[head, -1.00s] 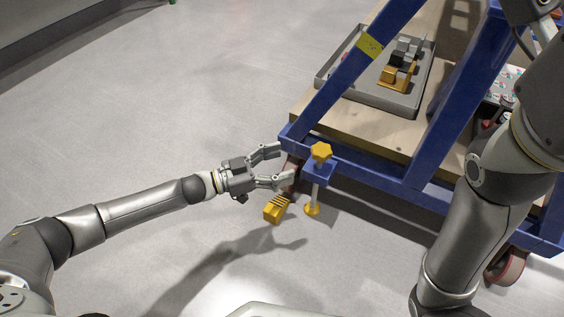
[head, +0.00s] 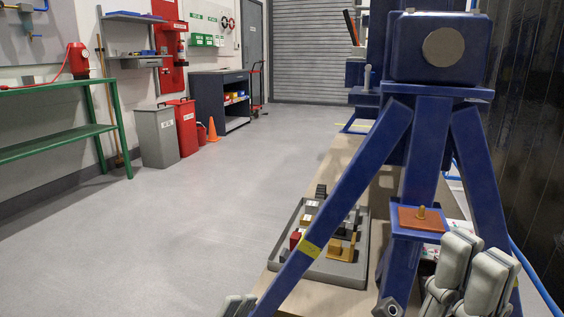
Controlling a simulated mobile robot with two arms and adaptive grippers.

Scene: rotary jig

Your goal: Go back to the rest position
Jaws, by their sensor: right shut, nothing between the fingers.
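My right gripper (head: 474,262) is at the lower right of the head view. Its pale grey fingers point up and are close together, with nothing between them. It appears in front of the blue frame's right leg. A small grey part of my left gripper (head: 238,306) shows at the bottom edge, left of the frame's left leg. The rest of it is cut off, so its opening cannot be judged.
A brown plate (head: 421,219) sits on a blue bracket. Open floor (head: 190,230) lies left. Bins (head: 157,137) and a green bench (head: 60,145) are farther back.

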